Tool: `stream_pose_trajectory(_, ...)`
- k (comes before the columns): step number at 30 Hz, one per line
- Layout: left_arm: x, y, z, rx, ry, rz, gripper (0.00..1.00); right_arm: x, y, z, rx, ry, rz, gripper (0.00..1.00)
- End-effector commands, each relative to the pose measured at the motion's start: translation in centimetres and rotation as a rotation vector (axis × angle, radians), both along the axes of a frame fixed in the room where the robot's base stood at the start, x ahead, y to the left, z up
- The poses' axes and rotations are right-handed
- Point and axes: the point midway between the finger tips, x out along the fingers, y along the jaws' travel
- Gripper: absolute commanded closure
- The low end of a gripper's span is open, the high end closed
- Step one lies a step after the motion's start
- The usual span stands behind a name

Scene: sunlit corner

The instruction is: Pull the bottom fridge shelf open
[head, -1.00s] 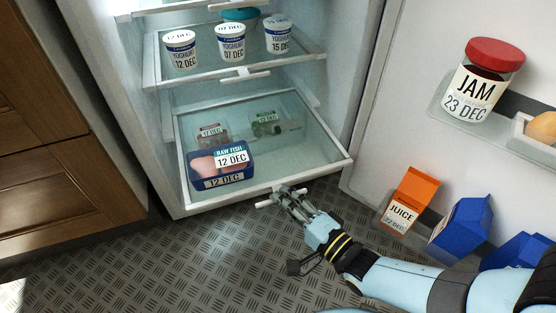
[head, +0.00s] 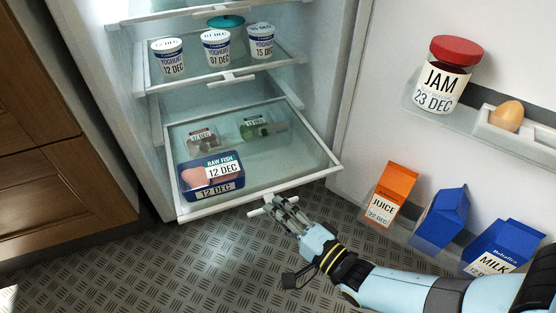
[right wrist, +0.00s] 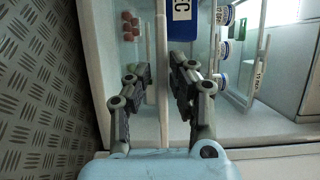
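The bottom fridge shelf (head: 250,195) is a clear tray with a white frame, slid partly out over the floor. Its white handle (head: 257,211) sticks out at the front edge. My right gripper (head: 277,206) is at this handle in the head view, fingers closed around it and hiding most of it. In the right wrist view, my right gripper (right wrist: 160,68) has a finger on either side of the white front bar (right wrist: 161,110). On the shelf are a blue raw fish box (head: 211,175) and two clear packs, one of them green (head: 263,128). My left gripper is out of view.
Yoghurt cups (head: 216,47) stand on the shelf above. The open door at right holds a jam jar (head: 445,75), an egg (head: 507,116), orange juice (head: 390,195) and blue cartons (head: 441,220). Brown cabinets (head: 55,190) are at left. The patterned floor ahead is clear.

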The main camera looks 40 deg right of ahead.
Motion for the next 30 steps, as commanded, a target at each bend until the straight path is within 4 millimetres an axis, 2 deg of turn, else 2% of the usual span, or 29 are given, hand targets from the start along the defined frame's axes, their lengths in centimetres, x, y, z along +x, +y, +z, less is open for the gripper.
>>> stream_pose_trajectory(7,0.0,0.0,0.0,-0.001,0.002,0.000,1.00,0.1,-0.1,0.8,-0.001,-0.003,-0.001,0.79)
stream_pose_trajectory(13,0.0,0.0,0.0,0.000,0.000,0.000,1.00,0.1,-0.1,3.6,0.001,-0.009,0.000,0.78)
stream_pose_trajectory(19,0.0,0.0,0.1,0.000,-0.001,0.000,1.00,0.0,0.0,7.3,0.000,-0.015,0.001,0.27)
stream_pose_trajectory(20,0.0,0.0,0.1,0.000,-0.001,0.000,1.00,0.1,0.0,7.7,0.000,-0.015,0.001,0.25)
stream_pose_trajectory(21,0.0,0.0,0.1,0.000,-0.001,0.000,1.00,0.0,0.0,8.3,0.000,-0.015,0.001,0.26)
stream_pose_trajectory(22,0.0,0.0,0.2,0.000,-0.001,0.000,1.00,0.1,0.0,8.7,0.000,-0.015,0.001,0.33)
stream_pose_trajectory(23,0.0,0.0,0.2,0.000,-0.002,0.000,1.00,0.1,0.0,9.1,0.000,-0.015,0.001,0.48)
stream_pose_trajectory(24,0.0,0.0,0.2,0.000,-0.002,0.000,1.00,0.1,0.0,9.5,-0.001,-0.013,0.000,0.74)
stream_pose_trajectory(25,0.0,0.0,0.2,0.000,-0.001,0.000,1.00,0.0,0.0,9.6,0.000,-0.011,0.000,0.79)
stream_pose_trajectory(30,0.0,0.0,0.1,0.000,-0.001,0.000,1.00,0.0,0.0,10.2,0.001,-0.006,0.000,0.79)
